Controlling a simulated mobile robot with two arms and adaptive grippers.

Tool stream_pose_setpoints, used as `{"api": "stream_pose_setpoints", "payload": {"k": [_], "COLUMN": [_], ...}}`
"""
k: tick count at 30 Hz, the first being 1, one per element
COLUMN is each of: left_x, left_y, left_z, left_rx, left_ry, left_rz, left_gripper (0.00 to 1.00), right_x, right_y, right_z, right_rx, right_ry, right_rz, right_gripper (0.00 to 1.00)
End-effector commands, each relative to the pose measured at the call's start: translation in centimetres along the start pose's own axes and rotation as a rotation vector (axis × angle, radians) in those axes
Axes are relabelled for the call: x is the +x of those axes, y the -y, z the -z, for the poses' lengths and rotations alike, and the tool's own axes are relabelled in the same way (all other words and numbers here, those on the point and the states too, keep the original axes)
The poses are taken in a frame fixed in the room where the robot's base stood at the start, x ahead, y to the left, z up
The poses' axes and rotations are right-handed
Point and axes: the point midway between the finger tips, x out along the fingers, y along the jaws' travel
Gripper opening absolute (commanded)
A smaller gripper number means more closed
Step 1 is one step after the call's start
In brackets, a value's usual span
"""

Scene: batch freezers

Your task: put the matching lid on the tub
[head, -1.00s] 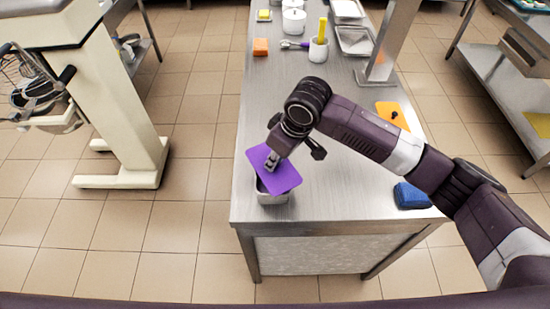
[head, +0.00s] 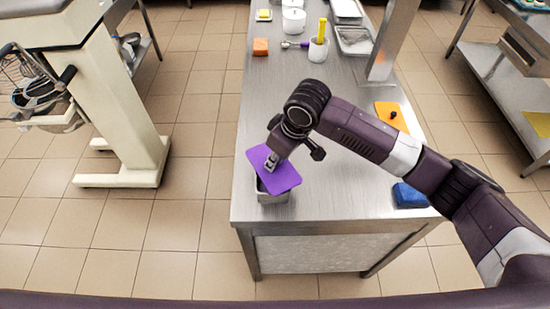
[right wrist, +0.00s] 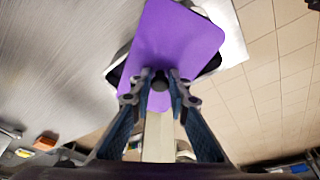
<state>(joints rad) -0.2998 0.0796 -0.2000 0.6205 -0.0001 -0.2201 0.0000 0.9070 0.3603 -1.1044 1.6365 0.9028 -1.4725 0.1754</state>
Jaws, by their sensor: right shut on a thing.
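The purple lid (head: 284,179) is a flat rectangular plate with a dark knob, which shows in the right wrist view (right wrist: 160,82) between my fingers. My right gripper (head: 271,163) is shut on the purple lid by this knob. The metal tub (head: 273,198) stands near the front left corner of the steel table. The lid is over the tub, hiding most of its opening, and looks turned relative to it. In the right wrist view the lid (right wrist: 175,38) covers most of the tub's dark opening (right wrist: 118,72). I cannot tell whether lid and tub touch. My left gripper is not in view.
An orange lid (head: 391,116) with a black knob lies at the table's right side. A blue block (head: 409,195) is near the front right corner. A white pot (head: 318,50) with a yellow-handled tool, an orange block (head: 260,47) and trays (head: 354,40) stand farther back. The table's middle is clear.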

Motion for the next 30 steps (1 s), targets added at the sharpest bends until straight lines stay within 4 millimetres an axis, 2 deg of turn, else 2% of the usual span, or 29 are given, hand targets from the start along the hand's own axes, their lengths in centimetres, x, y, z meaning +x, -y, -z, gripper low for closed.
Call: {"api": "stream_pose_setpoints", "payload": {"k": [7,8,13,19,24,30], "left_x": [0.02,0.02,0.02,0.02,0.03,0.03], "left_y": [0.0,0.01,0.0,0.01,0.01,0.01], "left_z": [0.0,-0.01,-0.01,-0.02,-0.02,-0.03], "left_rx": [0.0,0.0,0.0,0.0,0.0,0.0], "left_ry": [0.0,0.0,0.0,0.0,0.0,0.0], "left_rz": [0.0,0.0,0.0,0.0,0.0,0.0], "left_gripper": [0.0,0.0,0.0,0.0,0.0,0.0], "right_x": [0.01,0.01,0.0,0.0,0.01,0.01], "right_y": [0.01,0.01,0.0,0.0,-0.01,-0.01], "right_z": [0.01,0.01,0.01,0.0,-0.01,-0.01], "right_rx": [0.0,0.0,0.0,0.0,0.0,0.0], "right_ry": [0.0,0.0,0.0,0.0,0.0,0.0], "right_rz": [0.0,0.0,0.0,0.0,0.0,0.0], "right_gripper": [0.0,0.17,0.36,0.36,0.54,0.54]}}
